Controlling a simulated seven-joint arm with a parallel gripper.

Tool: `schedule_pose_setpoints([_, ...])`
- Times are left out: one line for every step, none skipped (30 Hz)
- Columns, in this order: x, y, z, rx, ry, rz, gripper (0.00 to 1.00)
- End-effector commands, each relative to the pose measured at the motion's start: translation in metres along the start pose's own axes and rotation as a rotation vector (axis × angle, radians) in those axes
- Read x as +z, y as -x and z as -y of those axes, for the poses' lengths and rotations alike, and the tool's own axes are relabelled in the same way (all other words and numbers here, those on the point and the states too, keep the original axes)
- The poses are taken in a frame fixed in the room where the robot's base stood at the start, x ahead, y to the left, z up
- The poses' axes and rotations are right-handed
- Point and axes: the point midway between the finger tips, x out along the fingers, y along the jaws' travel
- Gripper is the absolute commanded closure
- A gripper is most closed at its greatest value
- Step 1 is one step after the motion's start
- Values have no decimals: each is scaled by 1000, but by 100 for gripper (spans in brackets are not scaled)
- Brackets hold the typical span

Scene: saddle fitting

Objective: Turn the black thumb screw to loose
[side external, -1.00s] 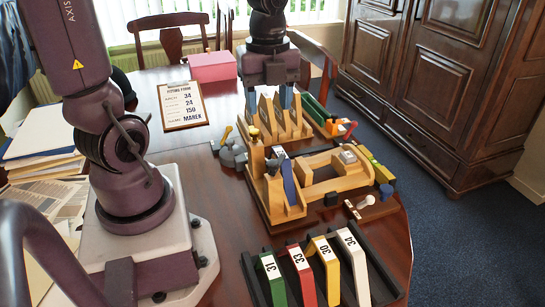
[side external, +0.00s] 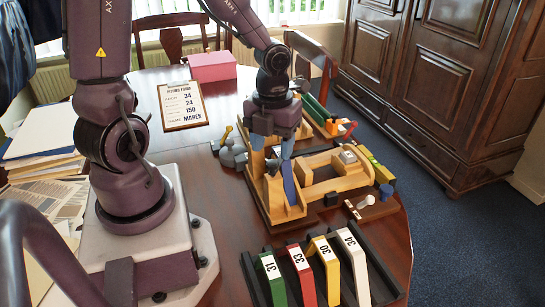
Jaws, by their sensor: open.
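A wooden saddle fixture (side external: 345,180) stands on the table, with a blue strap-like piece (side external: 290,184) at its left end. A small dark knob (side external: 272,166) sits on the post at that end and seems to be the black thumb screw. Its turn position is too small to tell. My gripper (side external: 272,154) points down over this end, open, with its blue-grey fingers apart just above and around the knob. I cannot tell whether they touch it. A black block (side external: 331,199) is on the fixture's front edge.
A black rack (side external: 375,270) with numbered green, red, yellow and white pieces stands in front. Grey weights (side external: 232,155) lie left of the fixture. A clipboard (side external: 182,105) and pink box (side external: 212,67) lie behind. Tools and a green item (side external: 318,108) are at the back right.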

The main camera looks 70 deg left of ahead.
Motion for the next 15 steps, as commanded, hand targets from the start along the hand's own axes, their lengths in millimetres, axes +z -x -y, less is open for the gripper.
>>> schedule_pose_setpoints([-2, -9, 0, 0, -4, -7, 48])
schedule_pose_setpoints([-2, -13, 1, -1, -4, -7, 48])
schedule_pose_setpoints([-1, -18, 0, 0, -3, -6, 48])
schedule_pose_setpoints([-1, -21, 0, 1, -2, -4, 48])
schedule_pose_setpoints([-1, -24, 0, 0, -3, -4, 48])
schedule_pose_setpoints([-1, -27, 0, 1, -2, -3, 48])
schedule_pose_setpoints([-1, -29, 0, 0, -1, -2, 48])
schedule_pose_setpoints([-1, -31, 0, 0, -1, -2, 48])
schedule_pose_setpoints([-1, -32, 0, 0, -1, -2, 48])
schedule_pose_setpoints([-1, -33, 0, 0, -1, -1, 48])
schedule_pose_setpoints([-1, -34, 0, 0, -1, 0, 48])
schedule_pose_setpoints([0, -34, 0, -1, -1, 0, 48])
schedule_pose_setpoints([0, -35, 0, -1, -1, 0, 48])
schedule_pose_setpoints([0, -35, 0, -1, 0, 1, 48])
schedule_pose_setpoints([0, -35, 0, -1, 0, 1, 48])
